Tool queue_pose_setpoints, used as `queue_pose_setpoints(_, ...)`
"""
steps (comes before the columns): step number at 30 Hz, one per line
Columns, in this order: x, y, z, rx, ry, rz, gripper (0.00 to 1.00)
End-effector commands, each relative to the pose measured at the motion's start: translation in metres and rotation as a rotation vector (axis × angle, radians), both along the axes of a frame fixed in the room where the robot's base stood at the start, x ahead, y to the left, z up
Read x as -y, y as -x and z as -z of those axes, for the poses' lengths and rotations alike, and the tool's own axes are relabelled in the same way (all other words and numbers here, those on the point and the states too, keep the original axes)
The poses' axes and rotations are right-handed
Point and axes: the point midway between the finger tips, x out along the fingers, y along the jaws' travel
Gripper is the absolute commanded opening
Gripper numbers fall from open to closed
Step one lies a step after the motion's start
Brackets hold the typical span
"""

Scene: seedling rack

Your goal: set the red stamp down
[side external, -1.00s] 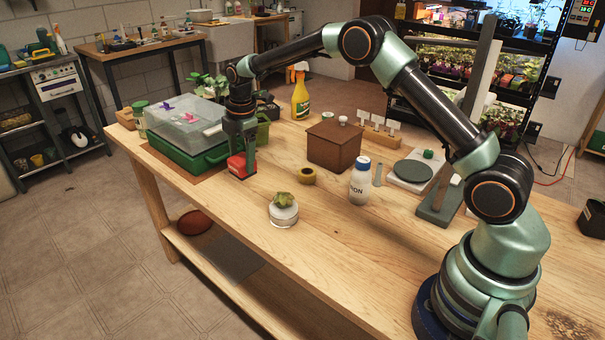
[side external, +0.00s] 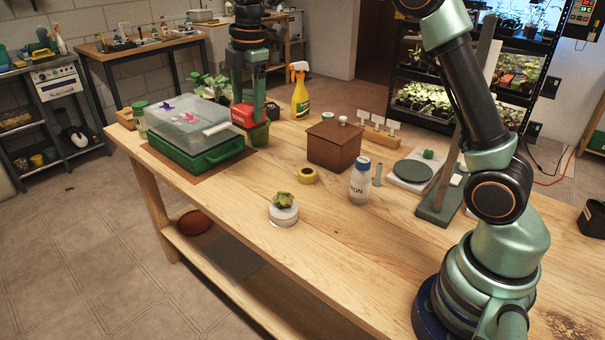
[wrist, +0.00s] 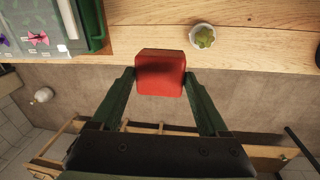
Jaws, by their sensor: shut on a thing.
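The red stamp (side external: 243,116) is a small red block, seen in the side view at the upper middle, right of the lidded green propagator. In the wrist view the stamp (wrist: 160,72) sits between both fingertips. My gripper (side external: 248,99) is shut on it from above, with the fingers pointing down. The stamp seems held above the wooden table (side external: 340,220), apart from it. In the side view it overlaps a green pot (side external: 260,135) behind or below it; I cannot tell the gap. The stamp's underside is hidden.
The green propagator (side external: 205,163) with a clear lid (side external: 178,128) stands at left. A yellow spray bottle (side external: 300,98), brown box (side external: 333,150), yellow tape roll (side external: 307,175), white bottle (side external: 360,185) and potted succulent (side external: 283,212) stand around. Bare table lies between propagator and succulent.

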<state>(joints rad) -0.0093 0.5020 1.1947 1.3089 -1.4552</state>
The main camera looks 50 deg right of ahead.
Motion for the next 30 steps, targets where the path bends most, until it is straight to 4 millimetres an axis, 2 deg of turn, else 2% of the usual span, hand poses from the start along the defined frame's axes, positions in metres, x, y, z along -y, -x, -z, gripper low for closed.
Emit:
queue_pose_setpoints(3,-0.003,0.031,-0.010,0.001,0.000,-0.009,0.19)
queue_pose_setpoints(9,-0.007,0.083,-0.014,-0.004,0.000,-0.021,0.19)
queue_pose_setpoints(14,-0.009,0.128,-0.009,-0.008,0.001,-0.032,0.19)
queue_pose_setpoints(21,-0.011,0.189,0.008,-0.011,0.001,-0.046,0.19)
queue_pose_setpoints(25,-0.011,0.210,0.018,-0.014,0.001,-0.051,0.19)
queue_pose_setpoints(30,-0.011,0.223,0.027,-0.018,0.001,-0.054,0.19)
